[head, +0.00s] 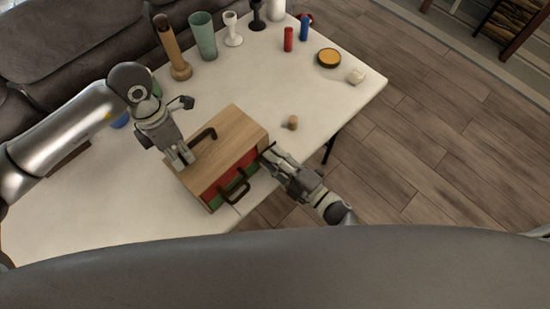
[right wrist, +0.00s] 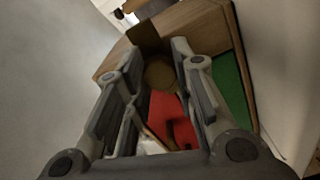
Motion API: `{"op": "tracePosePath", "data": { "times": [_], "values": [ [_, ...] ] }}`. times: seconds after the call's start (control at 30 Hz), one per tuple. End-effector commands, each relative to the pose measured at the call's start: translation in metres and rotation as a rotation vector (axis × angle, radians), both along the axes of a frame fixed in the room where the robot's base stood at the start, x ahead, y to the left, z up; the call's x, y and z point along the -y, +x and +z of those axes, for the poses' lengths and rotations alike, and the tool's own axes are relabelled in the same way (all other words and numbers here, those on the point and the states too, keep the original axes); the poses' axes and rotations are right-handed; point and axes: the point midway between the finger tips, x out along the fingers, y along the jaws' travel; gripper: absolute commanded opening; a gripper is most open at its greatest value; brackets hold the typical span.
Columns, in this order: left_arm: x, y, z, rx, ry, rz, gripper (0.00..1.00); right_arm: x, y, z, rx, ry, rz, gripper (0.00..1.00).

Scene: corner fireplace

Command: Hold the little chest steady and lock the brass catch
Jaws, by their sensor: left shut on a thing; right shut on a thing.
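The little chest (head: 236,132) stands on the white table. It has a wooden top with a dark handle (head: 203,135), and red and green drawer fronts with dark handles. My left gripper (head: 182,161) is at the top's left edge, shut on the chest. My right gripper (head: 268,154) is at the chest's right front edge, shut on the brass catch. In the right wrist view the catch's round brass part (right wrist: 160,75) shows between the fingertips, with a brownish flat plate (right wrist: 143,38) beyond it. The fingers partly hide the catch, so I cannot tell whether it is locked.
A small wooden piece (head: 293,122) lies right of the chest on the white table (head: 330,108). Cups, a brown vase (head: 172,48), a red cylinder (head: 288,39), a blue cylinder (head: 304,28) and an orange-topped round tin (head: 329,58) stand at the back. The table's right edge is near.

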Motion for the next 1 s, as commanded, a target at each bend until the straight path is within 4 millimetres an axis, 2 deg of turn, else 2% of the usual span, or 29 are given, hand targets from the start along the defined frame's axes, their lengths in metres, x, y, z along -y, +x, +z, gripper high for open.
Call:
{"op": "tracePosePath", "data": {
  "times": [0.03,0.47,0.5,0.63,1.0],
  "values": [
    [0.0041,-0.0014,-0.0007,-0.003,-0.011,-0.004,0.0,-0.0046,-0.0027,-0.0004,0.004,-0.002,0.009,0.01],
    [0.0046,-0.001,-0.0003,-0.001,-0.013,-0.004,0.0,-0.0051,-0.003,-0.0005,0.008,-0.007,0.01,0.01],
    [0.0045,-0.0009,-0.0003,-0.001,-0.013,-0.004,0.0,-0.0052,-0.0031,-0.0004,0.008,-0.007,0.01,0.28],
    [0.0039,-0.0008,-0.0002,-0.001,-0.011,-0.004,0.0,-0.0039,-0.0025,-0.0005,0.008,-0.008,0.008,0.45],
    [0.0017,-0.0002,-0.0004,0.0,-0.005,-0.001,0.0,0.0008,-0.0032,-0.0006,0.008,-0.009,0.003,0.47]
  ]
}}
